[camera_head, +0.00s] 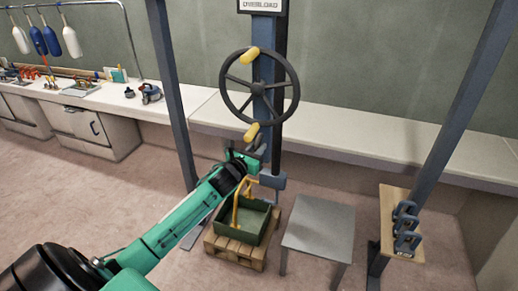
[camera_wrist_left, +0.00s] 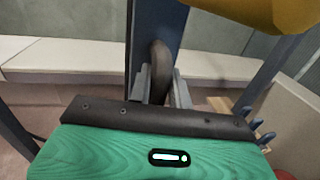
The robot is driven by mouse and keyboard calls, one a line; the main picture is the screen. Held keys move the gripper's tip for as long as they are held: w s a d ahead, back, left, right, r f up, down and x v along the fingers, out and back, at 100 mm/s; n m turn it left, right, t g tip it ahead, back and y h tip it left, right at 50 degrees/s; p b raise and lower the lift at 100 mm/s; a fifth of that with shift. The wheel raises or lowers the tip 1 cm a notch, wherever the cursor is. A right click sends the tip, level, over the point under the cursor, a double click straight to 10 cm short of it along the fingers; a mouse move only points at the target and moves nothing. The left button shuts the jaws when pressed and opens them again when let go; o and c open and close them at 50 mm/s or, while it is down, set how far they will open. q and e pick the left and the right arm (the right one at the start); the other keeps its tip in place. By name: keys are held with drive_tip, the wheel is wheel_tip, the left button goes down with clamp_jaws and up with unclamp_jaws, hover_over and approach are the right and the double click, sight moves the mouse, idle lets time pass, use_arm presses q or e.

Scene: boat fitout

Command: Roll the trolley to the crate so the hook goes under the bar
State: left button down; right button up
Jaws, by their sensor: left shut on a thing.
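A dark handwheel (camera_head: 289,78) with two yellow handles is mounted on the blue-grey post. My left gripper (camera_head: 250,153) is at the bottom of the wheel, beside its lower yellow handle (camera_head: 251,132). In the left wrist view, its jaws (camera_wrist_left: 161,88) are shut on a dark curved piece (camera_wrist_left: 160,58) that looks like the wheel's rim. A yellow handle (camera_wrist_left: 265,10) looms close at top right there. Below, a green crate (camera_head: 259,236) with a yellow bar (camera_head: 236,212) stands on a wooden pallet. A blue-grey block (camera_head: 273,181) hangs above the crate's right side; its hook shape is unclear.
A grey table (camera_head: 320,225) stands right of the crate. Shackle-like pieces (camera_head: 406,225) sit on a wooden board (camera_head: 390,200) at the right post. Slanted posts flank the wheel. A long white bench (camera_head: 350,138) runs along the wall. Pink floor is clear at left.

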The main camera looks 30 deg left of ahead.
use_arm(q)
drive_tip(key=s+a+b, duration=0.2)
drive_tip(key=s+a, duration=0.2)
drive_tip(key=a, duration=1.2)
drive_tip(key=shift+a+r+b, duration=0.15)
drive_tip(key=shift+a+b, duration=0.15)
drive_tip(key=shift+b, duration=0.1)
drive_tip(key=c, duration=1.4)
unclamp_jaws()
drive_tip(key=shift+a, duration=0.1)
drive_tip(key=shift+o, duration=0.3)
drive_tip(key=shift+s+a, duration=0.1)
drive_tip(key=s+b, duration=0.2)
drive_tip(key=s, duration=1.1)
drive_tip(key=shift+s+d, duration=0.3)
drive_tip(key=shift+s, duration=0.05)
